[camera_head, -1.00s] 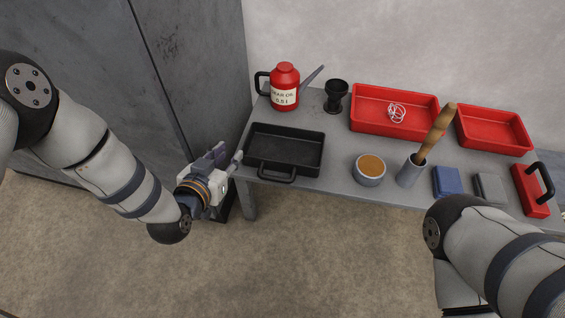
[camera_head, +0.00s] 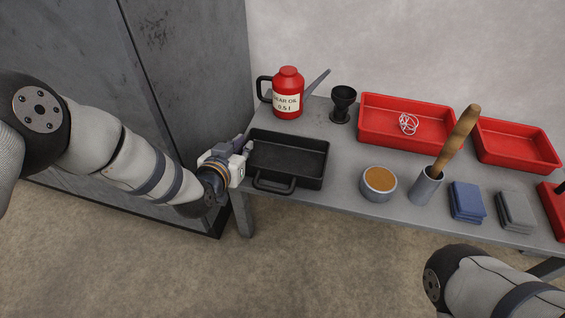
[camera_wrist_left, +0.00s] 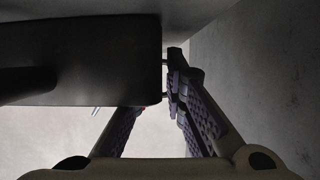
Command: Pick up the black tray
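The black tray (camera_head: 300,157) lies on the left end of the grey table, with a handle loop at its front. My left gripper (camera_head: 246,149) is at the tray's left edge. In the left wrist view the dark tray (camera_wrist_left: 80,60) fills the upper left. There the fingers of my left gripper (camera_wrist_left: 160,98) are spread apart; one runs partly hidden behind the tray, the other stands just right of its edge. Whether they touch the tray cannot be seen. My right arm shows at the lower right, its gripper out of view.
A red oil can (camera_head: 288,94) and a black funnel cup (camera_head: 342,103) stand behind the tray. A round tin (camera_head: 378,184) stands to its right. Red trays (camera_head: 381,134), (camera_head: 540,161) and folded cloths (camera_head: 467,201) are further right. A grey cabinet (camera_head: 190,70) stands close at left.

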